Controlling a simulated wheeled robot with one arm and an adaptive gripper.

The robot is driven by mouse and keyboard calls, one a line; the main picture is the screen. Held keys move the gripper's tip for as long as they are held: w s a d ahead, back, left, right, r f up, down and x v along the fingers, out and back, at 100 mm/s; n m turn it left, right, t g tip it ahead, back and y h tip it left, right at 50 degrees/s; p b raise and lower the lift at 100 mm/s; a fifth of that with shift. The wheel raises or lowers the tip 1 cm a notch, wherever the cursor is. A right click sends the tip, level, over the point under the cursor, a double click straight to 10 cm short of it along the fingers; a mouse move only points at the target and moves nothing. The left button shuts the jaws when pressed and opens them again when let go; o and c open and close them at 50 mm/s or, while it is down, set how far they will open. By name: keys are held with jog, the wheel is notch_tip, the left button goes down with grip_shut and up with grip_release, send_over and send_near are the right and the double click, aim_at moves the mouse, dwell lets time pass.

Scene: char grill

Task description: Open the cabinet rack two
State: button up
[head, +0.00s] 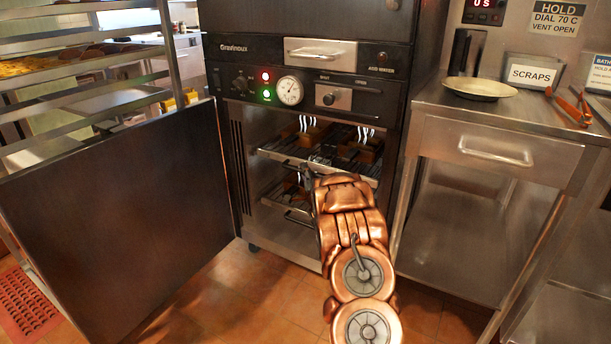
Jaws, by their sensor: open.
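The dark cabinet (235,170) stands in the middle of the head view with its door (120,215) swung wide open to the left. Inside are an upper wire rack (270,151) carrying brown items and a lower rack (272,199), partly hidden by my arm. Which of them is rack two is not marked. My copper arm reaches from the bottom right of centre up to the cabinet opening. My gripper (302,172) is open near the front of the racks, between upper and lower levels. Its fingertips are small and dark, and I cannot tell whether they touch a rack.
A steel table (440,93) with a drawer stands close on the right, holding a plate (479,88), a SCRAPS bin (533,75) and red-handled tongs (568,106). A tray trolley (95,80) stands behind the open door. Tiled floor (250,290) is clear in front.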

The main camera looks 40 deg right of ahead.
jog(key=shift+w+d, duration=0.1)
jog(key=shift+w, duration=0.1)
grip_shut()
dwell(0.3)
dwell(0.3)
